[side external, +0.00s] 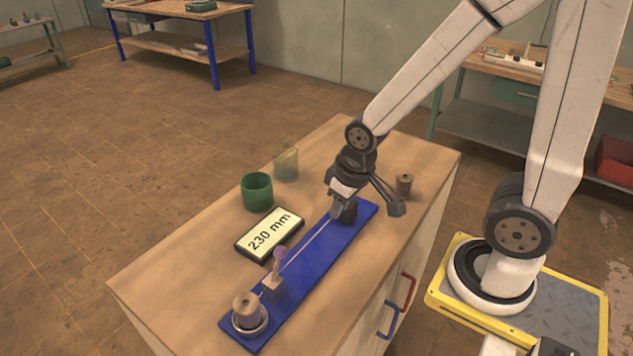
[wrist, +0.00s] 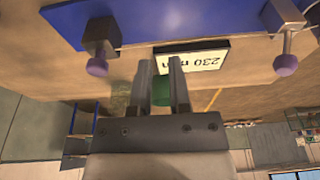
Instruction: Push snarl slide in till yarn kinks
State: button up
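A dark slide block (side external: 349,213) stands on the far end of a long blue board (side external: 306,272). In the wrist view the slide (wrist: 101,30) carries a purple knob. A pale, straight-looking yarn (side external: 308,248) runs from it to a post (side external: 273,284) with a purple knob; the post also shows in the wrist view (wrist: 281,15). My gripper (side external: 338,212) is down at the slide, partly covering it. In the wrist view its two fingers (wrist: 161,64) are apart with nothing between them, right of the slide. I cannot tell whether they touch it.
A display (side external: 270,235) reading 230 mm lies beside the board. A green cup (side external: 257,192) and a clear cup (side external: 286,163) stand behind it. A thread spool (side external: 247,308) sits in a dish at the board's near end.

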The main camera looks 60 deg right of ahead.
jog(key=o, duration=0.3)
jog(key=shift+w+d+r, duration=0.1)
jog(key=shift+w+d, duration=0.05)
jog(key=shift+d, duration=0.05)
jog(key=shift+o, duration=1.4)
jog(key=shift+w+d+r+m, duration=0.2)
jog(key=shift+d+m, duration=0.1)
jog(key=shift+m, duration=0.2)
jog(key=w+d+r+m+g, duration=0.1)
jog(key=d+m, duration=0.1)
jog(key=d+r+m, duration=0.2)
jog(key=d+m, duration=0.1)
jog(key=w+d+r+m+g, duration=0.1)
jog(key=d+m, duration=0.1)
jog(key=m, duration=0.1)
jog(key=shift+w+d+r+g, duration=0.15)
jog(key=shift+w+d+g, duration=0.15)
jog(key=shift+f, duration=3.9)
jog(key=shift+c, duration=0.2)
grip_shut()
